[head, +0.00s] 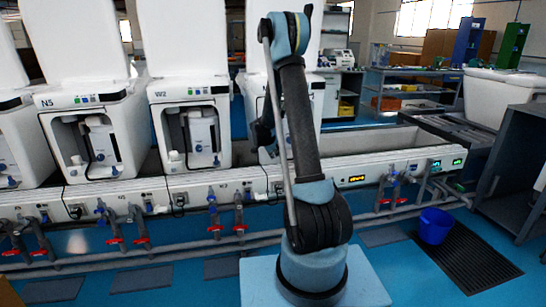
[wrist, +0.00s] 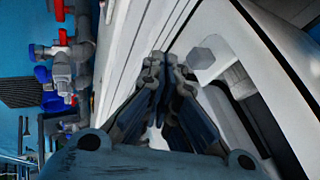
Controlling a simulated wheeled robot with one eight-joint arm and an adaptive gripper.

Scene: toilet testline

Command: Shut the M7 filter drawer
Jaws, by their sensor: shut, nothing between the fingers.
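The third white toilet unit (head: 317,98) stands right of W2, largely hidden behind my arm. I cannot read its label, so I cannot confirm that it is M7. Its filter drawer is not clearly visible in the head view. My gripper (head: 264,138) is partly visible at this unit's front left. In the wrist view, my gripper (wrist: 166,62) is shut and empty. A white part with a grey block (wrist: 207,54) lies just right of the fingertips, beside a dark opening. I cannot tell whether it is the drawer or whether the fingers touch it.
Units N5 (head: 92,140) and W2 (head: 192,125) stand to the left. A white bench rail (head: 225,183) with valves and red-handled taps runs below. The taps also show in the wrist view (wrist: 62,70). A blue bucket (head: 435,226) stands on the floor at right.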

